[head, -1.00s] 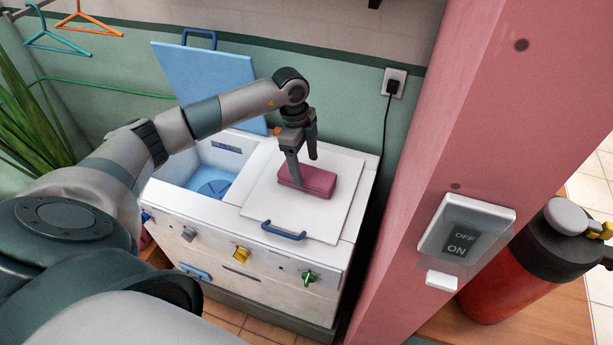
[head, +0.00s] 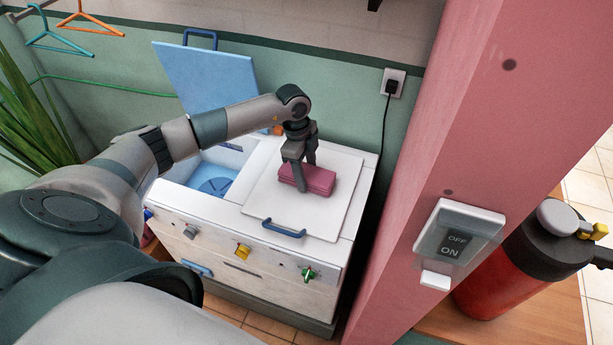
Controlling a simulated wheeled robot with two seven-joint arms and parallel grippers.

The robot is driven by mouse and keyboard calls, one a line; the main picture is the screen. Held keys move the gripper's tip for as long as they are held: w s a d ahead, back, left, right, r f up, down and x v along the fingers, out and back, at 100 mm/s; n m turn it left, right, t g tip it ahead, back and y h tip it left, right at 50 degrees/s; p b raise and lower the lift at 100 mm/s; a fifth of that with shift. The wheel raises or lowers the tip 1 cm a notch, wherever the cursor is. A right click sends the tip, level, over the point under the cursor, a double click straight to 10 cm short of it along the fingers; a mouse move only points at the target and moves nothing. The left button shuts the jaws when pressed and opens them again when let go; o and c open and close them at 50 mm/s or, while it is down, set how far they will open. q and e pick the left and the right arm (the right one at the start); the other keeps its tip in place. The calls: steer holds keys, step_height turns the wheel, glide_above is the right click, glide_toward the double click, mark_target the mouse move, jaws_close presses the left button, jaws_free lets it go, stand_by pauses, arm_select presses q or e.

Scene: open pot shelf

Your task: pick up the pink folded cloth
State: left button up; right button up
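The pink folded cloth (head: 320,180) lies flat on the white lid of the cabinet, behind the blue handle. My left gripper (head: 306,178) points down over the cloth's left half. One finger is in front of the cloth and reaches down its near side. The other finger is behind it, and its tip is hidden by the cloth. The fingers straddle the cloth; I cannot tell whether they press on it. The cloth still rests on the lid. My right gripper is not in view.
The white cabinet (head: 240,268) has an open blue lid (head: 205,80) left of my gripper, over a blue basin (head: 215,187). A pink pillar (head: 450,130) with a switch box (head: 458,240) stands at the right. A red cylinder (head: 505,280) is beyond it.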

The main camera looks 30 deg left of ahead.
mark_target(308, 171)
arm_select(q)
steer(key=shift+c, duration=1.2)
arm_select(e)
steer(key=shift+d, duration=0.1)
arm_select(q)
steer(key=shift+r, duration=0.15)
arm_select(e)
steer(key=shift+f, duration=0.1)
